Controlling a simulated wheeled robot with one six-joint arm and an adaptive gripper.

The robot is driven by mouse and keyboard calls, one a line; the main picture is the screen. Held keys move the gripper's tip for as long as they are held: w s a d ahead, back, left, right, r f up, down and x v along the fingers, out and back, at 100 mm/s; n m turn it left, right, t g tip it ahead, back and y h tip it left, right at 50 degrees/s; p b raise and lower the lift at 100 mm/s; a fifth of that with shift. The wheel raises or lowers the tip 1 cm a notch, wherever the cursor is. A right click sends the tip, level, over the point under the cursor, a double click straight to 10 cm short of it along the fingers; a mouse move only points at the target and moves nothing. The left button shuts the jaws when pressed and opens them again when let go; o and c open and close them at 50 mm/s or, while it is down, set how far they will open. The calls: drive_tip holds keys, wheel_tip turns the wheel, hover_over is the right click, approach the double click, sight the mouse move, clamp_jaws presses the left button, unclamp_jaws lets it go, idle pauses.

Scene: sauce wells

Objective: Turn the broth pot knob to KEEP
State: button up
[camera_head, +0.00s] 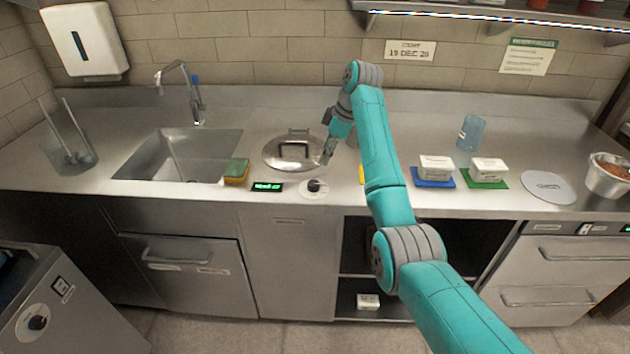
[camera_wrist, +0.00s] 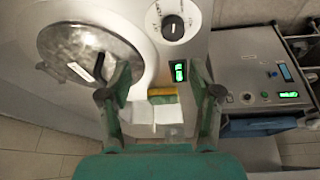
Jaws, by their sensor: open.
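The broth pot's round steel lid (camera_head: 293,153) sits in the counter, and it also shows in the wrist view (camera_wrist: 75,48). A dark knob (camera_head: 314,186) on a round white dial plate is in front of it. In the wrist view the same knob (camera_wrist: 173,27) is at the top, with a pale pointer line; the dial's words are too small to read. A green display (camera_head: 267,187) is beside the knob. My gripper (camera_head: 328,150) is open and empty above the lid's right side. In the wrist view my gripper's fingers (camera_wrist: 160,88) are apart and away from the knob.
A green-yellow sponge (camera_head: 236,171) lies between the sink (camera_head: 185,155) and the display. Another knob (camera_head: 37,322) is on a unit at the lower left.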

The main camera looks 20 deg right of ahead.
sight(314, 183)
drive_tip(key=a+f, duration=0.1)
drive_tip(key=f, duration=0.2)
drive_tip(key=a+f+m+t, duration=0.1)
drive_tip(key=f, duration=0.2)
drive_tip(key=a+f+m, duration=0.1)
drive_tip(key=f, duration=0.2)
drive_tip(key=shift+s+a+f, duration=0.2)
drive_tip(key=shift+a+f, duration=0.15)
drive_tip(key=shift+f, duration=0.05)
drive_tip(key=c, duration=1.1)
